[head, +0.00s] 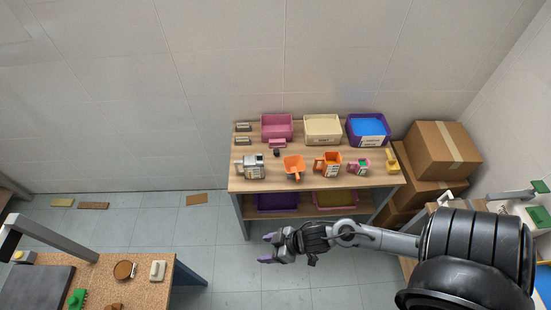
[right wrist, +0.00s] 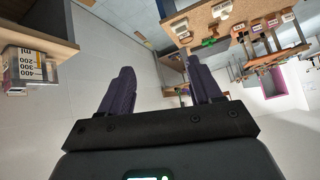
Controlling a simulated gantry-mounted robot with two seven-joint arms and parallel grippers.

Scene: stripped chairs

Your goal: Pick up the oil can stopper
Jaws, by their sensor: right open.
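I cannot pick out the oil can stopper with certainty. A small dark piece (head: 277,153) stands on the wooden shelf table (head: 330,180), behind a grey metallic jug with a handle (head: 252,167); it is too small to identify. My right gripper (head: 267,249) is open and empty, in front of and below the table top, over the tiled floor. In the right wrist view its two purple fingers (right wrist: 160,82) are apart with nothing between them. My left gripper is not in view.
Pink (head: 277,127), cream (head: 322,129) and purple-and-blue (head: 368,129) bins line the table's back. Orange containers (head: 293,168) stand at its front. Cardboard boxes (head: 442,150) are stacked at right. A cork-topped bench (head: 140,292) is at lower left. The floor between is mostly clear.

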